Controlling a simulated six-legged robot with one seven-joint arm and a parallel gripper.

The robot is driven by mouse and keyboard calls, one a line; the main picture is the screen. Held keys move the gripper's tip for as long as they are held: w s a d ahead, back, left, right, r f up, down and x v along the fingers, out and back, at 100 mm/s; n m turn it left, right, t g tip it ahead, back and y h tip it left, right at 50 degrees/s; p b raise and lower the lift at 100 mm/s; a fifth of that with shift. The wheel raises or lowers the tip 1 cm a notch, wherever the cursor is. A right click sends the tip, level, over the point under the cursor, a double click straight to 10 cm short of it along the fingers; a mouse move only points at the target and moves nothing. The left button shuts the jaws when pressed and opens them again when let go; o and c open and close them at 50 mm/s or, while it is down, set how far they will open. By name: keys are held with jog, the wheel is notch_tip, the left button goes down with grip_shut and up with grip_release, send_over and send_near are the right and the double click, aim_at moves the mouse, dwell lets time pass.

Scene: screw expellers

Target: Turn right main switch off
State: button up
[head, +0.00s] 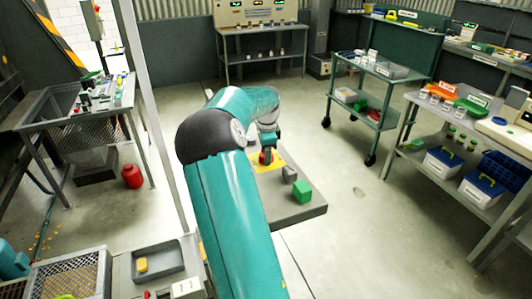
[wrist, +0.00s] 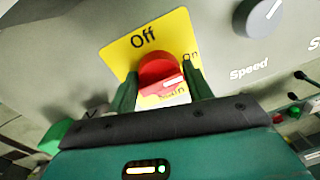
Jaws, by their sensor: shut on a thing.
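The main switch is a red rotary knob (wrist: 158,68) on a yellow plate (wrist: 122,50) on a grey panel. In the wrist view, "Off" is printed above the knob and "On" to its right. My gripper (wrist: 162,82) is shut on the knob, one finger on each side. A lighter red grip bar shows between the fingers, slightly tilted; I cannot tell which label it points to. The lower lettering on the plate is partly hidden. In the head view, my gripper (head: 267,150) is at the red knob on the yellow plate (head: 285,160).
A grey speed dial (wrist: 263,14) is to the right of the switch in the wrist view. A green cart (head: 372,112) stands to the right, with open floor between.

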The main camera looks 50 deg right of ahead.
jog(key=shift+s+n, duration=0.1)
jog(key=shift+n, duration=0.3)
jog(key=n, duration=0.3)
jog(key=shift+s+n, duration=0.15)
jog(key=shift+n, duration=0.25)
jog(key=n, duration=0.4)
jog(key=shift+f+y, duration=0.1)
jog(key=shift+y, duration=0.3)
jog(key=n, duration=0.5)
jog(key=shift+s+d, duration=0.1)
jog(key=n, duration=0.4)
jog(key=shift+d, duration=0.1)
jog(key=shift+n, duration=0.3)
